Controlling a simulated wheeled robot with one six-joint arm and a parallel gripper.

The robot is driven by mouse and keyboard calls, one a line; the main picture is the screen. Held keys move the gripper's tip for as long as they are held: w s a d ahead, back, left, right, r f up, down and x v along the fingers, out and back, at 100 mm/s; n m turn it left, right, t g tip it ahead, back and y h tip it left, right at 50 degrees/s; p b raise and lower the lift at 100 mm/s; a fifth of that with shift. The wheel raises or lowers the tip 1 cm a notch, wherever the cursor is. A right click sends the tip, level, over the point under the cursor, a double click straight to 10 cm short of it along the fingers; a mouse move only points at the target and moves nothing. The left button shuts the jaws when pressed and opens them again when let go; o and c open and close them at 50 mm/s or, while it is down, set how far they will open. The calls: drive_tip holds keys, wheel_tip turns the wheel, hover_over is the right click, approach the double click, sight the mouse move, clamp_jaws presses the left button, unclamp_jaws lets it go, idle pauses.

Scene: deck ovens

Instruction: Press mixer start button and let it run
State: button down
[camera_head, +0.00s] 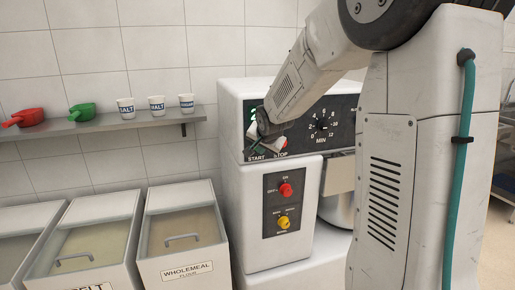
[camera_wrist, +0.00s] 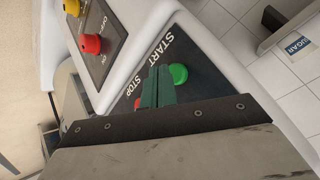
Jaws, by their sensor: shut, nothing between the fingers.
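The mixer (camera_head: 238,180) stands in the middle of the head view, with a dark control panel (camera_head: 340,137). In the wrist view its green start button (camera_wrist: 179,74) sits beside the START label (camera_wrist: 162,48). The red stop button (camera_wrist: 138,103) is mostly hidden behind my fingers there, and it shows in the head view (camera_head: 283,142). My gripper (camera_wrist: 157,72) is shut and empty. Its fingertips are over the panel between the two buttons, close beside the green one; I cannot tell whether they touch. In the head view my gripper (camera_head: 261,149) hides the start button.
A timer dial (camera_head: 321,124) is right of my gripper. Below are a red switch (camera_head: 286,190) and a yellow knob (camera_head: 284,222). A shelf (camera_head: 110,131) with scoops and cups is at left, above several flour bins (camera_head: 180,271). A steel bowl (camera_head: 337,209) is partly hidden.

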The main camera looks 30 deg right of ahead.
drive_tip(key=shift+s, duration=0.1)
drive_tip(key=s, duration=0.2)
drive_tip(key=s+a, duration=0.1)
drive_tip(key=s, duration=0.1)
drive_tip(key=shift+s+a, duration=0.2)
drive_tip(key=shift+s, duration=0.1)
idle(0.9)
drive_tip(key=s+a+f+n+g, duration=0.3)
drive_tip(key=s+f+g, duration=0.1)
drive_tip(key=s, duration=0.4)
drive_tip(key=s+a+r+n+g+y, duration=0.1)
drive_tip(key=s+a+r+n, duration=0.1)
drive_tip(key=s+a, duration=0.3)
drive_tip(key=s+a+r+n+g+y, duration=0.1)
drive_tip(key=s+a+n, duration=0.3)
drive_tip(key=s, duration=0.7)
drive_tip(key=s+a+r+n+g+y, duration=0.1)
drive_tip(key=s+a+r+n, duration=0.1)
drive_tip(key=s+a, duration=0.4)
drive_tip(key=s+r, duration=0.1)
drive_tip(key=s, duration=0.2)
drive_tip(key=shift+a+n, duration=0.25)
drive_tip(key=shift+n, duration=0.15)
